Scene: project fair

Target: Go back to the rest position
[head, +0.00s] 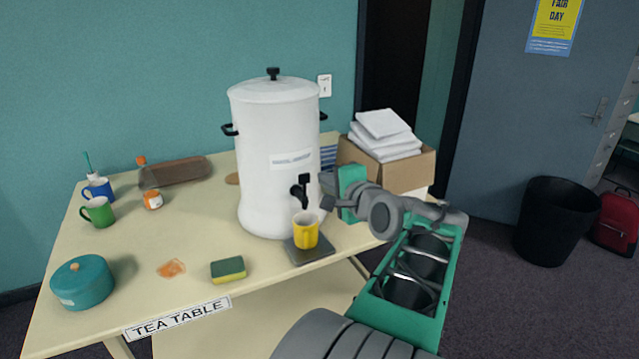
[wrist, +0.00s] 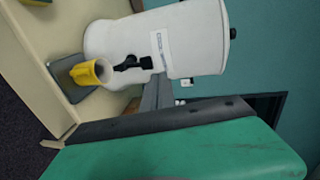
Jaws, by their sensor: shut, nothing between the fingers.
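My gripper (head: 328,184) is at the right side of the white urn (head: 270,130), close to its black tap (head: 303,192). It is shut and empty. In the wrist view my gripper (wrist: 160,95) shows with the urn (wrist: 190,40) beyond it. The yellow mug (head: 306,231) stands upright on a dark tray (head: 322,248) under the tap. The wrist view also shows the mug (wrist: 95,72) below the tap (wrist: 133,63). I cannot tell if the mug holds anything. My arm reaches in from the lower right.
The tea table (head: 130,235) bears a teal pot (head: 82,283), a sponge (head: 228,270), a green mug (head: 98,211) and a blue mug (head: 99,189). A cardboard box (head: 405,175) of papers stands right of the urn. A black bin (head: 553,222) stands on the floor at right.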

